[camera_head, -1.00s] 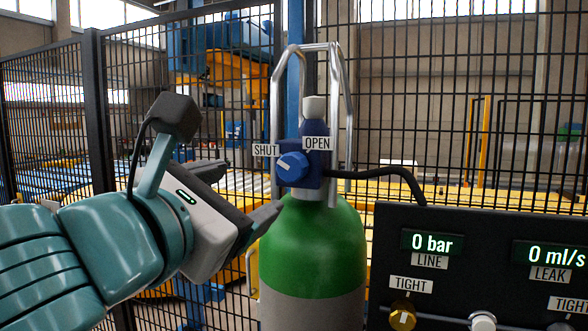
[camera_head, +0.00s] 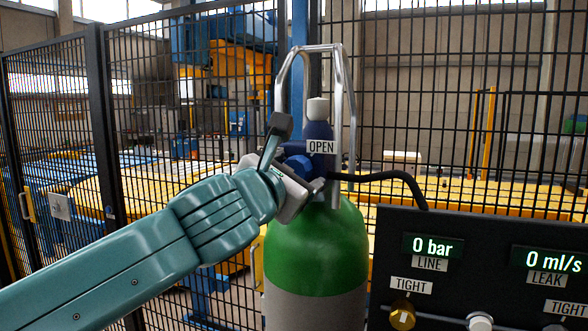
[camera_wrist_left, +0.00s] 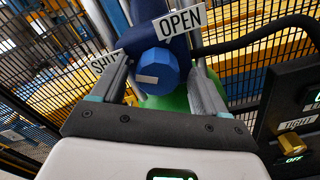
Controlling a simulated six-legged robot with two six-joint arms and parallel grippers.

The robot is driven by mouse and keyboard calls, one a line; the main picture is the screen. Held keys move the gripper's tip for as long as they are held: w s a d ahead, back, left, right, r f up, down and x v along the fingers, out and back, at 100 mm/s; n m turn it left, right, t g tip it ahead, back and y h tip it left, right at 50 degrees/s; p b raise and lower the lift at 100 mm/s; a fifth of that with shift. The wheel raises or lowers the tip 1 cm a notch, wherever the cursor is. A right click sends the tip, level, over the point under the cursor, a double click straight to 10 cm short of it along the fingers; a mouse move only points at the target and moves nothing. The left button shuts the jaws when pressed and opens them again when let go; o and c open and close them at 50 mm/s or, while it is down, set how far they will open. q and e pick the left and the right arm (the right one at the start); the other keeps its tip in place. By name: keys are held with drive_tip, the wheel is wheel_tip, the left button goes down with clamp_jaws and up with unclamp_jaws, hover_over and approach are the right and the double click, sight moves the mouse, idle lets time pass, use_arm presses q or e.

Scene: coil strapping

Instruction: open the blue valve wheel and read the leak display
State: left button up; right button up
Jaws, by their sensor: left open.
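The blue valve wheel (camera_wrist_left: 158,71) is on the neck of a green and grey gas cylinder (camera_head: 317,250), between the labels SHUT (camera_wrist_left: 105,62) and OPEN (camera_head: 320,147). Its pale mark lies on the left part of its face, toward SHUT. My left gripper (camera_wrist_left: 160,66) is open with one finger on each side of the wheel; I cannot tell whether they touch it. In the head view the hand partly covers the wheel (camera_head: 298,167). The leak display (camera_head: 555,260) on the dark panel reads 0 ml/s. My right gripper is not in view.
The line display (camera_head: 432,246) reads 0 bar. A brass knob (camera_head: 402,315) under a TIGHT label sits on the panel. A black hose (camera_head: 385,176) runs from the valve toward the panel. A metal guard frame (camera_head: 345,110) surrounds the cylinder neck. Mesh fencing stands behind.

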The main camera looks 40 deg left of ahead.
use_arm(q)
drive_tip(key=shift+s+a, duration=0.2)
drive_tip(key=shift+s, duration=0.05)
drive_tip(key=shift+w, duration=0.1)
drive_tip(key=c, duration=0.3)
drive_tip(key=shift+w+d, duration=0.1)
drive_tip(key=shift+d, duration=0.05)
drive_tip(key=c, duration=0.8)
drive_tip(key=shift+o, duration=0.2)
